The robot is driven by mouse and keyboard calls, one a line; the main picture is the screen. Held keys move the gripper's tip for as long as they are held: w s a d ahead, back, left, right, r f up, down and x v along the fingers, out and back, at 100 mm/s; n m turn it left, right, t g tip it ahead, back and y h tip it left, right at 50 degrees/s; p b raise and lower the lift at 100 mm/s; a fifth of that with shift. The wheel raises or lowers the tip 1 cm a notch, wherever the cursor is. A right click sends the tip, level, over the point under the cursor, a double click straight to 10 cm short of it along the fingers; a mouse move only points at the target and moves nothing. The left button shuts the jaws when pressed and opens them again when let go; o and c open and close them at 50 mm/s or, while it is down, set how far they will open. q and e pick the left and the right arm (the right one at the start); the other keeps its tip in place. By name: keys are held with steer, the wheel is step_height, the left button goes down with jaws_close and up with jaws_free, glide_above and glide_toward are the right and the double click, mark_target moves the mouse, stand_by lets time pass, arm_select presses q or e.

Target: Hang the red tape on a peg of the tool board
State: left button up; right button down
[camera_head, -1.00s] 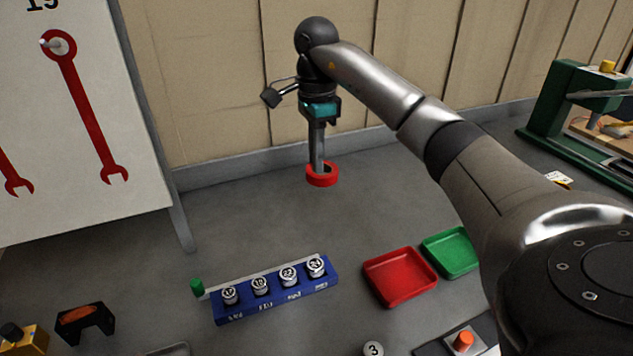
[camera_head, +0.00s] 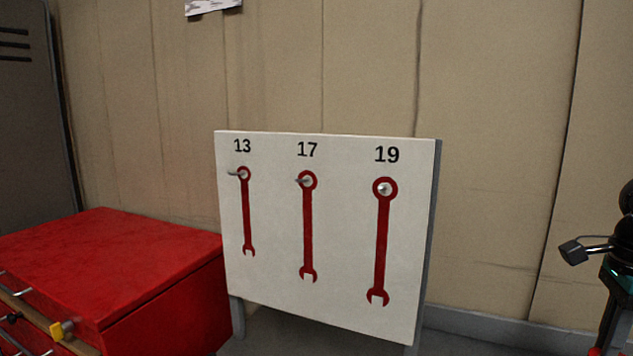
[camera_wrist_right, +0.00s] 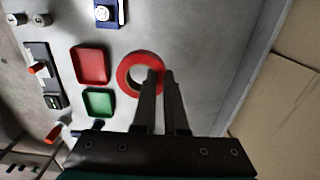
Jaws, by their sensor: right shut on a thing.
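The red tape is a ring (camera_wrist_right: 124,78) in the right wrist view. My right gripper (camera_wrist_right: 160,75) is shut on its wall, one finger inside the ring and one outside. In the head view the gripper (camera_head: 602,342) is at the lower right edge, mostly cut off, with only a sliver of red at the bottom. The white tool board (camera_head: 345,250) stands left of it, well apart. It has three metal pegs under 13 (camera_head: 236,174), 17 (camera_head: 302,181) and 19 (camera_head: 384,189), each at the top of a red wrench shape. No tape is on them. My left gripper is not in view.
A red drawer cabinet (camera_head: 110,250) stands left of the board, and a panelled wall (camera_head: 490,150) is behind.

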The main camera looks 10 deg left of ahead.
steer(key=shift+a, duration=0.1)
steer(key=shift+a+n, duration=0.35)
steer(key=shift+n, duration=0.05)
steer(key=s+a+f+n, duration=0.3)
steer(key=s+a+n, duration=0.2)
steer(key=a+n, duration=0.5)
steer(key=s+a+f+n, duration=0.3)
steer(key=s+a+n, duration=0.3)
steer(key=a+n, duration=0.4)
steer(key=shift+s+a+f+n, duration=0.15)
steer(key=shift+a+f+n, duration=0.1)
steer(key=shift+a+n, duration=0.25)
